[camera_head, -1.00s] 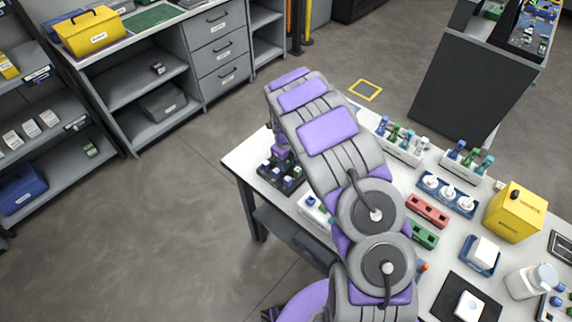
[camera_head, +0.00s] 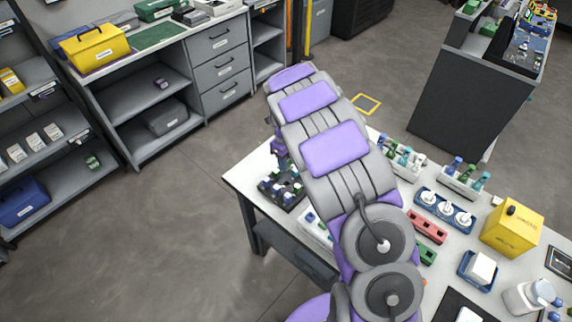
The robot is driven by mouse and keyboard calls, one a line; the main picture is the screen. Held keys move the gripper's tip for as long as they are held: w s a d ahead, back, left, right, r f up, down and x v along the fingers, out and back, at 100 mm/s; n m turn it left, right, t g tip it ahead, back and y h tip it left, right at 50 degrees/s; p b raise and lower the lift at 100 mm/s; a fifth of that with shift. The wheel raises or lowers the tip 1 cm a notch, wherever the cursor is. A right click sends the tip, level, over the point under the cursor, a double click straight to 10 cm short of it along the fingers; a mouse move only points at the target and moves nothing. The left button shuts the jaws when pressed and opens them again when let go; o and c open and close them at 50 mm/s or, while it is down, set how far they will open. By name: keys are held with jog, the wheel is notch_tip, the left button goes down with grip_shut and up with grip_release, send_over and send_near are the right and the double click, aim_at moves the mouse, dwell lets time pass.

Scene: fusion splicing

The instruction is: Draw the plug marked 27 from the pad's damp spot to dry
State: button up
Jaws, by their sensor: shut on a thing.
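My gripper (camera_head: 279,150) shows only in part, small and purple, below the far end of my arm at the left part of the white worktable (camera_head: 243,172). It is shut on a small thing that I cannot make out. It is over or beside a dark tray (camera_head: 270,188) with several small blue, white and green plugs. No number 27 can be read on any plug. I cannot pick out the pad's damp and dry parts. A white block in a blue tray (camera_head: 479,268) and a dark mat (camera_head: 446,304) with a white piece lie at the right.
Racks of coloured bottles (camera_head: 403,160), a blue holder with white cups (camera_head: 443,208), a red block (camera_head: 427,226) and a yellow box (camera_head: 512,231) crowd the table right of my arm. A clear jar (camera_head: 524,297) stands at the front right. The floor left of the table is free.

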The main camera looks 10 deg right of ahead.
jog(key=o, duration=0.4)
jog(key=c, duration=0.4)
